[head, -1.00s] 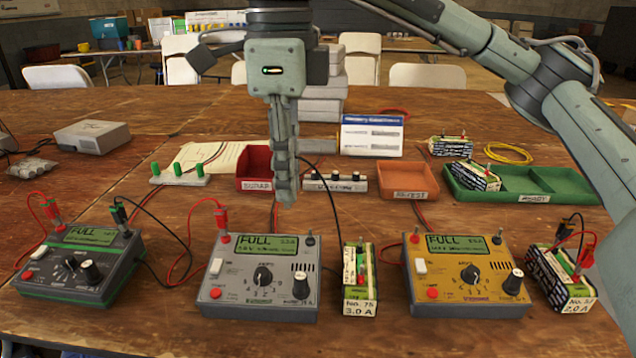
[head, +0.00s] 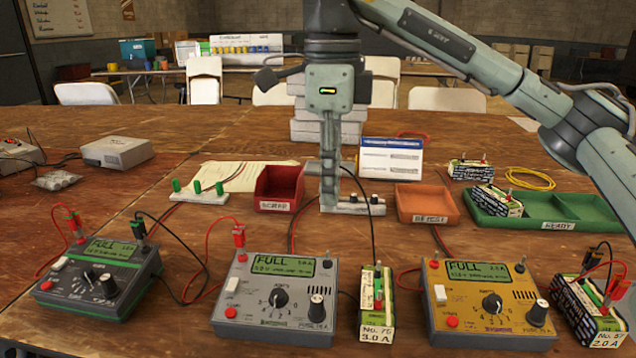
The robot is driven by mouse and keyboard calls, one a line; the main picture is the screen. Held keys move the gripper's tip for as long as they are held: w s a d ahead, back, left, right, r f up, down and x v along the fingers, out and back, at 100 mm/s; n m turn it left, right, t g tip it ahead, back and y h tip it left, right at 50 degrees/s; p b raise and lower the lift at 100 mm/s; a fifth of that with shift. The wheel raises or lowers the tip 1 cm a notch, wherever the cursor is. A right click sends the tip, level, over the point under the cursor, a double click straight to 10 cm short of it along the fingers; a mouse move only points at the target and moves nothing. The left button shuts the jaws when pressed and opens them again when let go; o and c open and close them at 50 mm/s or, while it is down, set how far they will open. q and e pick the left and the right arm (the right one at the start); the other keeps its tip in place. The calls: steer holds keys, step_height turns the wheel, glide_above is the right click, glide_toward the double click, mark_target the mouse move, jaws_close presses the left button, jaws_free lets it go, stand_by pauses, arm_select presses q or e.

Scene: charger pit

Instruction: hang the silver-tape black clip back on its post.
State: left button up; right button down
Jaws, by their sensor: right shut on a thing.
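My right gripper (head: 330,203) points straight down, its fingers shut. A black lead (head: 368,215) rises to the fingers, so they appear shut on the black clip. The clip body and its silver tape are hidden. The fingertips overlap the left part of a pale strip (head: 362,210) with black posts (head: 375,199); I cannot tell whether they touch it. The lead drops to beside the battery marked No. 76 (head: 376,318). The silver charger (head: 262,318) reads FULL, with a red clip (head: 239,238) on its left post and its dark right post (head: 327,261) bare. My left gripper is not in view.
A red bin (head: 278,188) stands just left of the gripper, with an orange tray (head: 427,205) to the right. A strip with green posts (head: 198,197), a dark charger (head: 95,285), a yellow charger (head: 483,325), battery No. 57 (head: 590,312) and a green tray (head: 577,212) surround it.

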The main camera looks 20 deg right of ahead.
steer(key=shift+f, duration=0.75)
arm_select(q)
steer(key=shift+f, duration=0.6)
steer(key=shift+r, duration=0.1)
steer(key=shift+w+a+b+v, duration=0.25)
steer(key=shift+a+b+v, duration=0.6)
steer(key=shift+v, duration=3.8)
arm_select(e)
steer(key=shift+f, duration=1.2)
steer(key=shift+f+b, duration=0.65)
steer(key=shift+b, duration=0.05)
steer(key=shift+f+b, duration=0.55)
steer(key=shift+f, duration=0.2)
steer(key=shift+f+b, duration=0.35)
steer(key=shift+f, duration=0.15)
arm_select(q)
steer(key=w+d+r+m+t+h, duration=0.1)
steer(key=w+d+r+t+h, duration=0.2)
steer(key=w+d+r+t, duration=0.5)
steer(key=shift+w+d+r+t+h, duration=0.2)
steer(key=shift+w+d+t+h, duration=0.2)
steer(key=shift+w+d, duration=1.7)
arm_select(e)
steer(key=shift+f, duration=0.4)
